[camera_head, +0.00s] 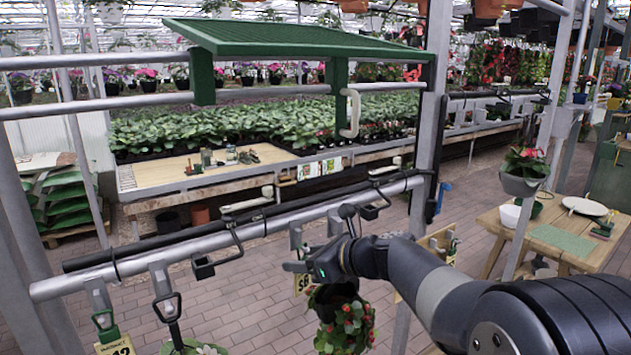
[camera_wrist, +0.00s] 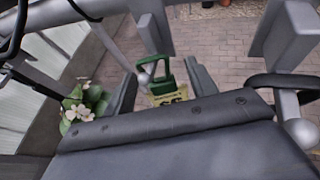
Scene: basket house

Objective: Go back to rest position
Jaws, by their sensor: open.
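My gripper (camera_head: 298,267) is in the middle of the head view, just below the grey rail (camera_head: 265,228). In the wrist view my gripper (camera_wrist: 162,88) is open, its two dark fingers apart. A green hanger clip (camera_wrist: 166,70) with a yellow tag (camera_wrist: 168,98) shows between and beyond the fingers; whether it touches them is unclear. In the head view a yellow tag (camera_head: 301,284) shows right beside my gripper. A hanging basket with red flowers (camera_head: 346,325) hangs below my forearm, partly hidden.
Another green clip (camera_head: 106,321) with a tag hangs at lower left. White flowers (camera_wrist: 82,112) show left of my fingers in the wrist view. A potting bench (camera_head: 200,175) stands behind the rail, a wooden table (camera_head: 560,235) at right. Brick floor (camera_head: 255,315) is open below.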

